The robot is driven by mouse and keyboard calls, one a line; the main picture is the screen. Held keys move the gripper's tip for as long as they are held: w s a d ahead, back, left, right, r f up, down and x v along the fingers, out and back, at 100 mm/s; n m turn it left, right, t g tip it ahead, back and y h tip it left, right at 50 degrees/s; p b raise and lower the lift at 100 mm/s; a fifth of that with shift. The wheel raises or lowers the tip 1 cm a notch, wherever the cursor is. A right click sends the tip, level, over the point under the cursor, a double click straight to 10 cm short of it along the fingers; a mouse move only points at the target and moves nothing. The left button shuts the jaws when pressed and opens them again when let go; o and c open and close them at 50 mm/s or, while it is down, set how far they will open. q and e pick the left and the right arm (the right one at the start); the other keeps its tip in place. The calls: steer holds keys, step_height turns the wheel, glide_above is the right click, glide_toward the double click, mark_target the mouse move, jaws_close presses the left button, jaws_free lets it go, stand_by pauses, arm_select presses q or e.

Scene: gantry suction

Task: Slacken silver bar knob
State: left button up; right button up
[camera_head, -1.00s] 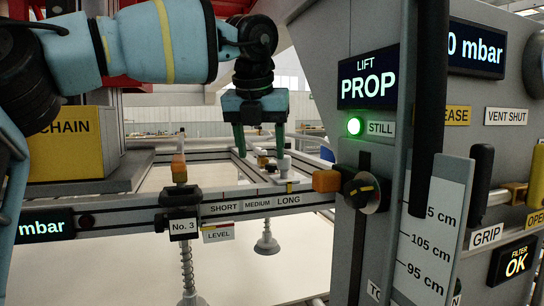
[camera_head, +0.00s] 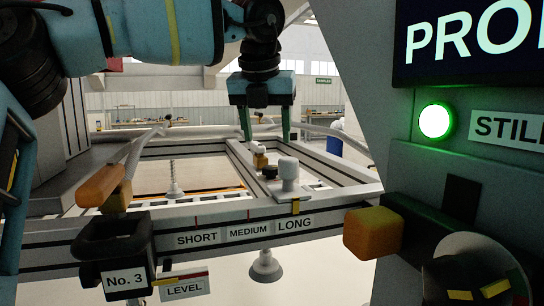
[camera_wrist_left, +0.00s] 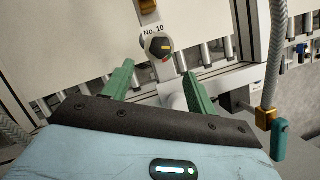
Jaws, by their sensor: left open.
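A pale silver knob (camera_head: 288,174) stands upright on the bar of the frame, just behind the LONG mark, with a yellow pointer (camera_head: 295,207) in front of it. My left gripper (camera_head: 265,133) points down above and behind this knob. In the left wrist view the open fingers (camera_wrist_left: 158,69) frame a blurred pale part below a dark knob (camera_wrist_left: 161,46) marked No. 10; I cannot tell whether the pale part is the silver knob. My right gripper is out of view.
A small black knob (camera_head: 269,172) and a tan block (camera_head: 260,158) sit close beside the silver knob. An orange knob (camera_head: 373,232) sticks out from the right panel. An orange-handled lever (camera_head: 101,186) stands at No. 3. A hose (camera_wrist_left: 273,70) hangs at the right in the wrist view.

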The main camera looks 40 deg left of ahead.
mark_target(271, 166)
arm_select(q)
steer(key=shift+w+a+r, duration=0.1)
steer(key=shift+w+a, duration=0.05)
steer(key=shift+w, duration=0.05)
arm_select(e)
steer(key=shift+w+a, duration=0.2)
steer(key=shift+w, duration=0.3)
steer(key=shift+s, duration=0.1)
arm_select(q)
steer(key=x, duration=0.6)
steer(key=shift+w+a+f, duration=0.1)
steer(key=shift+f, duration=0.15)
steer(key=shift+w+a+f, duration=0.1)
steer(key=shift+w+f, duration=0.1)
steer(key=shift+f, duration=0.3)
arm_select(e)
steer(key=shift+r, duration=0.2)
